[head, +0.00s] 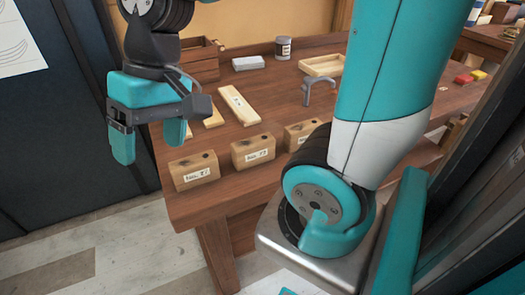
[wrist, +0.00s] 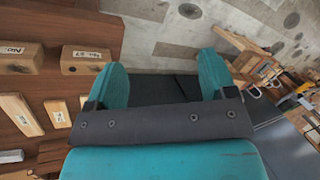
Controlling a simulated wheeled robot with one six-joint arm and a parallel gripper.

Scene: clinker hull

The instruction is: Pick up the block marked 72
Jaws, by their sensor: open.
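Three wooden blocks with white number labels stand in a row along the table's front edge in the head view: a left block (head: 194,171), a middle block (head: 253,152) and a right block (head: 300,135), partly hidden by my arm. The left one's label seems to read 67; it shows in the wrist view (wrist: 84,62). The middle block (wrist: 20,60) is cut off there. The labels are too small to tell which block is 72. My gripper (head: 149,143) is open and empty, left of the left block, beyond the table's edge. Its fingers also show in the wrist view (wrist: 165,76).
Flat light wood pieces (head: 239,106) lie behind the blocks on the table (head: 215,200). A grey clamp-like thing (head: 318,87), a jar (head: 283,48), a shallow wooden tray (head: 322,66) and a wooden box (head: 200,62) stand further back. Open floor lies left of the table.

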